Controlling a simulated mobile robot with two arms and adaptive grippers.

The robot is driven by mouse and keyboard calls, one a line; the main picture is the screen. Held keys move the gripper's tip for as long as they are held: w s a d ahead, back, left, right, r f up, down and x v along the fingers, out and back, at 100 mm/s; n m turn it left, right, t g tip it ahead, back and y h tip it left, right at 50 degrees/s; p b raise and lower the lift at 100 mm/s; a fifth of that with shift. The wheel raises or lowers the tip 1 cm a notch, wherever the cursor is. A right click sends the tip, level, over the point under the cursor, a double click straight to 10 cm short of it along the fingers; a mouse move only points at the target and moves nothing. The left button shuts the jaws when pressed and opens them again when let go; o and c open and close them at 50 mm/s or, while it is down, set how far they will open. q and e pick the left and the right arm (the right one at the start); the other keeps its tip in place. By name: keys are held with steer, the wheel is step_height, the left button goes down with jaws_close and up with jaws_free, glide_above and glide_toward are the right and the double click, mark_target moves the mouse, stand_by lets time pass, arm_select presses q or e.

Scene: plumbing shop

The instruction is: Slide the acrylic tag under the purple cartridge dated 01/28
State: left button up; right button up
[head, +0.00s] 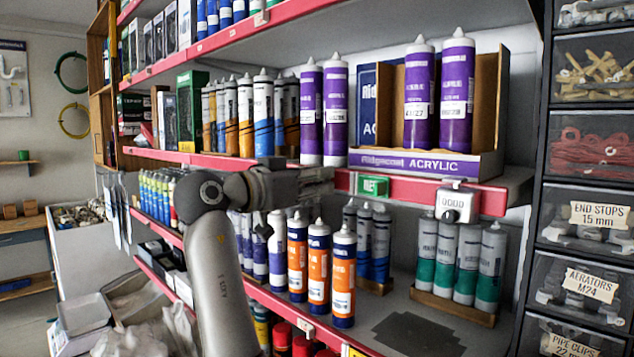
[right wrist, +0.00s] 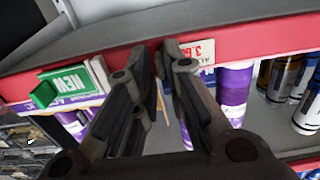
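Two purple cartridges stand in the display box, the left one (head: 419,95) with a date that looks like 01/27, the right one (head: 457,92) with an unreadable date. Two more, a left one (head: 310,115) and a right one (head: 336,110), stand left of the box, dates unclear. A white price tag (right wrist: 201,51), partly reading "AC" and "3.6", is on the red rail in the right wrist view, beside my fingertips. My right gripper (head: 330,180) is at the rail below the cartridges; its fingertips (right wrist: 160,48) have a narrow gap, nothing visibly held. My left gripper is out of view.
A green NEW sign (head: 373,186) and a white dial box (head: 457,203) sit on the rail right of my gripper. The display box (head: 420,163) reads ACRYLIC. Orange-blue cartridges (head: 318,265) fill the shelf below; drawers (head: 590,215) stand at the right.

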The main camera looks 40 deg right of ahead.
steer(key=shift+o, duration=0.9)
steer(key=shift+a, duration=0.1)
steer(key=s+a, duration=0.1)
steer(key=a, duration=1)
steer(key=shift+a, duration=0.4)
steer(key=shift+f, duration=0.15)
